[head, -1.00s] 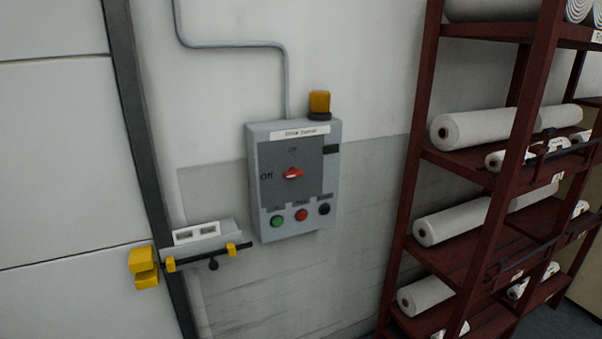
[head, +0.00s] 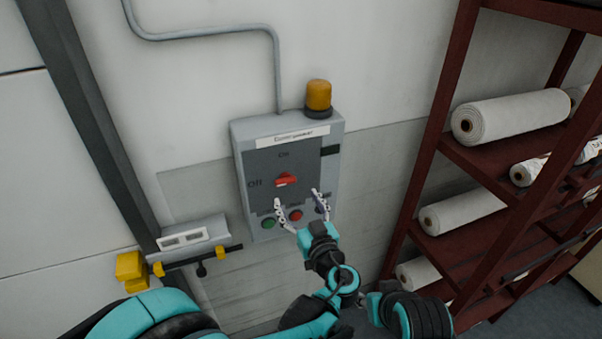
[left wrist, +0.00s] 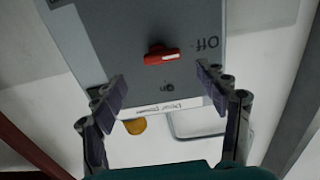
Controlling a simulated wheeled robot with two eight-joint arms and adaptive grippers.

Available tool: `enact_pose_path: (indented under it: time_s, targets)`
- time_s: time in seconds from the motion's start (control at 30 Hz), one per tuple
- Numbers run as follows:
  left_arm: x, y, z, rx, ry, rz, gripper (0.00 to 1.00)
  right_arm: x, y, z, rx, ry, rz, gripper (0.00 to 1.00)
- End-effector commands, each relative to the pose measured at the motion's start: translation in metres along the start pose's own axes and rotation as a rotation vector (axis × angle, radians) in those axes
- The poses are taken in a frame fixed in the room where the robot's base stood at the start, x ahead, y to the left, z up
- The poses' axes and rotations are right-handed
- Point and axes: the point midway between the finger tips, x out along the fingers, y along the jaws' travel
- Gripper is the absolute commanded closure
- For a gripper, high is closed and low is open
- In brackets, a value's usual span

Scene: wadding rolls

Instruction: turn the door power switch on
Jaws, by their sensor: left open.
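The door power switch is a red rotary knob (head: 286,180) on a grey control box (head: 240,160) on the wall. "Off" is printed to its left and "On" above it. The knob lies sideways, and in the upside-down left wrist view the knob (left wrist: 161,56) has its white-marked end towards "Off". My left gripper (head: 297,196) is open and empty, in front of the box, with its fingertips just below the knob in the head view. In the left wrist view the fingers (left wrist: 160,80) stand apart on either side, clear of the knob. My right gripper is not in view.
Green (head: 268,223) and red (head: 295,215) buttons sit under the knob, partly near the fingers. An amber lamp (head: 318,95) tops the box. A door with a yellow-and-black latch (head: 205,259) is at left; a dark red rack (head: 425,160) with white rolls is at right.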

Motion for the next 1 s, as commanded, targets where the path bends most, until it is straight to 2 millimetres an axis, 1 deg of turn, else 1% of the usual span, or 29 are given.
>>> enact_pose_path:
  time_s: [0.2,0.3,0.4,0.53,0.77,0.8,0.87,0.9,0.97,1.0]
  targets:
    - [0.037,-0.002,0.002,0.001,-0.002,-0.005,0.27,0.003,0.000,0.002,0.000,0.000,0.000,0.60]
    - [0.052,-0.002,0.001,0.002,-0.002,-0.004,0.27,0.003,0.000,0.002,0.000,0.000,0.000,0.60]
    - [0.063,-0.002,0.001,0.002,-0.002,-0.004,0.27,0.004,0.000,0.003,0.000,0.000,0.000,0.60]
    - [0.070,-0.002,0.001,0.002,-0.002,-0.001,0.27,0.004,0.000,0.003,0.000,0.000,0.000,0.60]
    - [0.071,-0.002,0.001,0.002,-0.003,-0.001,0.27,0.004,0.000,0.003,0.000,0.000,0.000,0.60]
    - [0.071,-0.002,0.001,0.002,-0.003,-0.001,0.32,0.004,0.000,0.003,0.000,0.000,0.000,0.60]
    - [0.071,-0.002,0.001,0.002,-0.003,-0.001,0.48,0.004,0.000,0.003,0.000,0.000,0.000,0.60]
    - [0.071,-0.002,0.001,0.002,-0.003,-0.001,0.58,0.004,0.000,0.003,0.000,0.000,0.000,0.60]
    - [0.071,-0.002,0.001,0.002,-0.003,-0.001,0.74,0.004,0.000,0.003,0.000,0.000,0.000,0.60]
    - [0.071,-0.002,0.001,0.002,-0.003,-0.001,0.77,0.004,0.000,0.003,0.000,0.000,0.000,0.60]
